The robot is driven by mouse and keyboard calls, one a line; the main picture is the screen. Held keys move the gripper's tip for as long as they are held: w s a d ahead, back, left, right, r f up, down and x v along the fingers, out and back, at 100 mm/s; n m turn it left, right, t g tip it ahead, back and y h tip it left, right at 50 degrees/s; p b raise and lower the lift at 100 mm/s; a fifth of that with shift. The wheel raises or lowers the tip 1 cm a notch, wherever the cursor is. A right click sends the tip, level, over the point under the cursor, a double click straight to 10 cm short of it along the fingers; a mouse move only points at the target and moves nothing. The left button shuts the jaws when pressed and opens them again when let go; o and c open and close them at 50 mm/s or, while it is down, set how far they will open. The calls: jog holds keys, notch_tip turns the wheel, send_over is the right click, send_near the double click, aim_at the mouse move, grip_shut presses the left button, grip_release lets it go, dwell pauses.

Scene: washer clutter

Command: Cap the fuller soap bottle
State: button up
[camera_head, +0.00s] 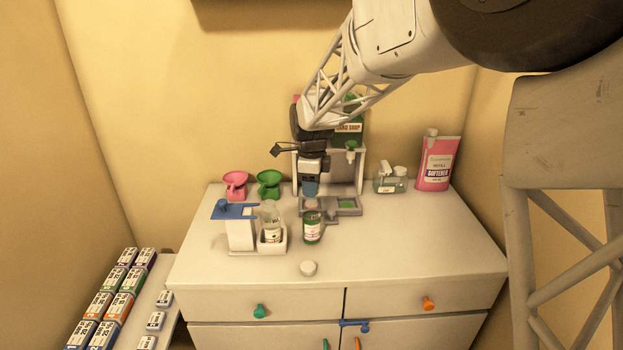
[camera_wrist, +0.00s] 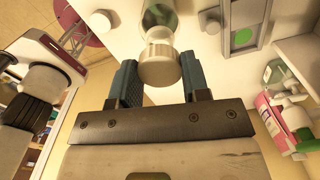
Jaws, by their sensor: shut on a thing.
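My gripper (camera_head: 311,188) points down over the cabinet top, in front of the dispenser stand. In the wrist view its blue fingers (camera_wrist: 158,80) are on either side of a white cap (camera_wrist: 160,66), and they are shut on it. A clear bottle with green on it (camera_wrist: 158,17) shows just beyond the cap; I cannot tell whether they touch. In the head view a green-labelled bottle (camera_head: 313,231) stands just below and in front of my gripper. A clearer bottle (camera_head: 270,226) stands in a white holder to its left. Another white cap (camera_head: 309,268) lies near the front edge.
Pink (camera_head: 235,183) and green (camera_head: 269,182) funnels stand back left. A pink softener bottle (camera_head: 437,165) and a clear bottle (camera_head: 390,184) stand back right. The cabinet's right front is clear.

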jog(key=shift+f, duration=0.55)
jog(key=shift+f, duration=1)
dwell(3.3)
jog(key=o, duration=1.4)
jog(key=shift+c, duration=0.2)
jog(key=shift+r, duration=0.1)
jog(key=shift+r, duration=3.4)
